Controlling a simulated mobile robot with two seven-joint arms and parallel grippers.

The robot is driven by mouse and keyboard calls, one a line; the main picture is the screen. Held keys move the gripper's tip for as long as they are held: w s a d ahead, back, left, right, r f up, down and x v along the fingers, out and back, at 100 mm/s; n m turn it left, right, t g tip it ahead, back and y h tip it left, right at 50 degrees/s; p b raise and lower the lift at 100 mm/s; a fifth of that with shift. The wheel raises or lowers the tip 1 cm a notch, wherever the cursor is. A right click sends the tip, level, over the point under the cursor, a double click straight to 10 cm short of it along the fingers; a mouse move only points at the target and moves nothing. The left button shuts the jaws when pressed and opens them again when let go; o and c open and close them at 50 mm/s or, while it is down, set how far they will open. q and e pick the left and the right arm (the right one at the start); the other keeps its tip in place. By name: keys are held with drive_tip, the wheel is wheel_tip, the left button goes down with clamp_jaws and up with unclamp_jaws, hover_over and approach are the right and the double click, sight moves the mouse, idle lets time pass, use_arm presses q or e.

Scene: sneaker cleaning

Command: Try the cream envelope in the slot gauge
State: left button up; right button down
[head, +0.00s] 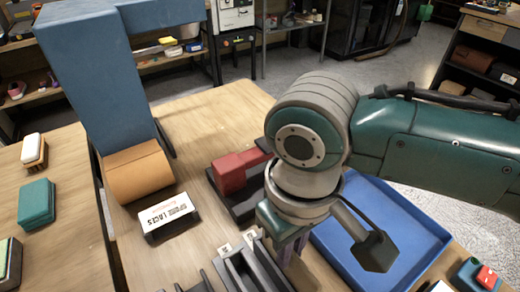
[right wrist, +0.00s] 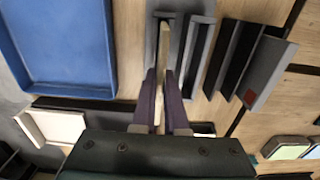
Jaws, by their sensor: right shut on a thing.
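My right gripper (head: 285,248) points down over the dark grey slot gauge (head: 232,272) at the front middle of the table. In the right wrist view my right gripper (right wrist: 163,80) is shut on the thin cream envelope (right wrist: 164,50), seen edge-on between the purple fingers. The envelope's far end lines up with the end slot of the slot gauge (right wrist: 197,55), beside its grey upright walls. I cannot tell how deep it sits in that slot. In the head view my wrist and gripper hide the envelope. My left gripper is not in view.
A blue tray (head: 350,262) lies right of the gauge; it also shows in the right wrist view (right wrist: 65,90). A white laces box (head: 168,217), a red-and-black device (head: 235,172) and a blue stand with a brown roller (head: 138,172) are close by. Bare wood shows behind the red device.

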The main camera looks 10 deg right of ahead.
drive_tip(key=shift+f+b, duration=1.15)
drive_tip(key=shift+f, duration=0.55)
drive_tip(key=c, duration=0.9)
unclamp_jaws()
wheel_tip(320, 180, up, 9)
drive_tip(key=shift+r+p, duration=0.15)
drive_tip(key=shift+p, duration=0.9)
drive_tip(key=shift+a+r, duration=0.1)
drive_tip(key=shift+r, duration=0.1)
drive_tip(key=s+a+t+y, duration=0.1)
drive_tip(key=s+a+y, duration=0.2)
drive_tip(key=s, duration=0.2)
drive_tip(key=s+d+r+m+t+h, duration=0.1)
drive_tip(key=s+d, duration=0.3)
drive_tip(key=d, duration=0.2)
drive_tip(key=s+d+m+t+h, duration=0.1)
drive_tip(key=s+d+t+h, duration=0.15)
drive_tip(key=d, duration=0.35)
drive_tip(key=shift+g+y, duration=0.35)
drive_tip(key=shift+g, duration=0.1)
drive_tip(key=r+p, duration=3.8)
drive_tip(key=shift+s+d+r, duration=0.1)
drive_tip(key=shift+s+d, duration=0.15)
drive_tip(key=shift+s, duration=0.05)
